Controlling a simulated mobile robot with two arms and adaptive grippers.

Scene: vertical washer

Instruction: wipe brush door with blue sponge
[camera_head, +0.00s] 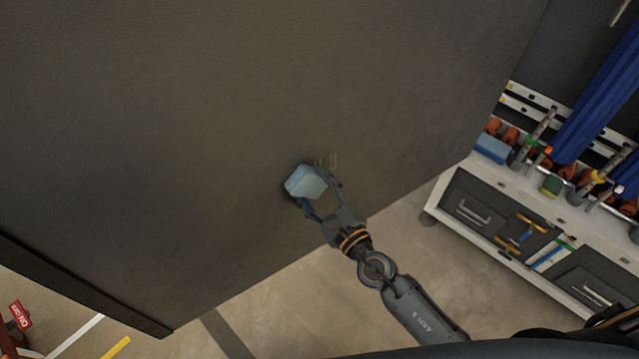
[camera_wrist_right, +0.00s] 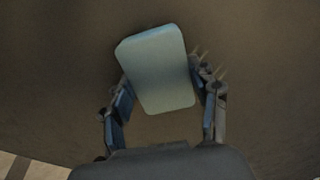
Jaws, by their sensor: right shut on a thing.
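The blue sponge (camera_head: 304,182) is a pale blue block held in my right gripper (camera_head: 318,196). My right gripper is shut on it, with one finger on each side. In the right wrist view the sponge (camera_wrist_right: 158,70) sits tilted between the fingertips (camera_wrist_right: 160,92). The large dark grey panel (camera_head: 230,110), which looks like the door, fills most of the head view behind the sponge. The sponge is at or very near its surface; I cannot tell whether they touch. A few small light prongs or marks (camera_head: 327,160) show on the panel beside the sponge. My left gripper is not in view.
A white-framed workbench (camera_head: 469,165) with drawers stands at the right. Bare concrete floor (camera_head: 290,300) lies below the panel. A red sign (camera_head: 20,315) is at the lower left.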

